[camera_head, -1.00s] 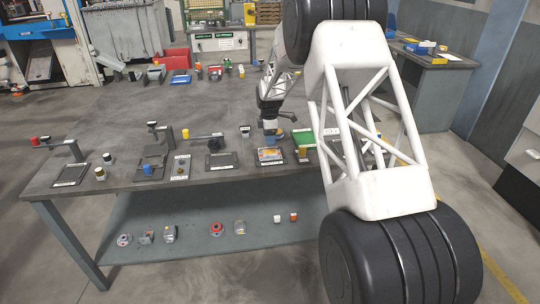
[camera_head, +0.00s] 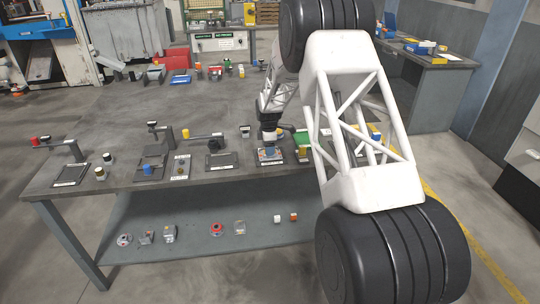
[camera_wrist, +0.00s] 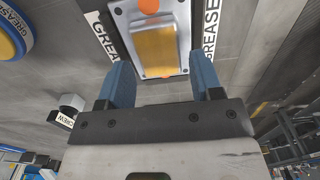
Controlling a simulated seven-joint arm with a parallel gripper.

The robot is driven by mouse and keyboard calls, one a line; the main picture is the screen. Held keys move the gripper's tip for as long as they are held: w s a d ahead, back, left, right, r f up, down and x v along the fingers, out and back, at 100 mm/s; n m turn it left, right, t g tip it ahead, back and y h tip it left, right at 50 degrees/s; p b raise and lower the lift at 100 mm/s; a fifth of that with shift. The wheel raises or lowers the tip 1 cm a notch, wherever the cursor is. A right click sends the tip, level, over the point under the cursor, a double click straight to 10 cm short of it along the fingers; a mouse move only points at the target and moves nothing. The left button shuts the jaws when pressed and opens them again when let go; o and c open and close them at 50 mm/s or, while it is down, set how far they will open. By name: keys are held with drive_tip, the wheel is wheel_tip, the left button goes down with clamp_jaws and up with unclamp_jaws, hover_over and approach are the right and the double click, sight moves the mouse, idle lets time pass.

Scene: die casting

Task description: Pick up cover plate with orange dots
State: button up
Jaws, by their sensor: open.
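The cover plate (camera_wrist: 158,45) is a silver rectangle with a gold middle and orange dots, in the upper middle of the wrist view. In the head view it lies on the workbench under my gripper (camera_head: 270,149) and is mostly hidden by it. My gripper (camera_wrist: 163,76) is open, with its two blue fingers apart. In the wrist view the near part of the plate shows between the fingertips, with gaps at both sides. The plate's far end is cut off by the picture edge. I cannot tell how high the fingers are above the bench.
White labels reading GREASE (camera_wrist: 211,28) flank the plate. A blue and yellow round thing (camera_wrist: 14,35) is at the upper left, and a small block (camera_wrist: 72,102) labelled SCREW is below it.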

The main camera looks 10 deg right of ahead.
drive_tip(key=shift+f, duration=0.95)
drive_tip(key=shift+r, duration=0.1)
drive_tip(key=c, duration=1.1)
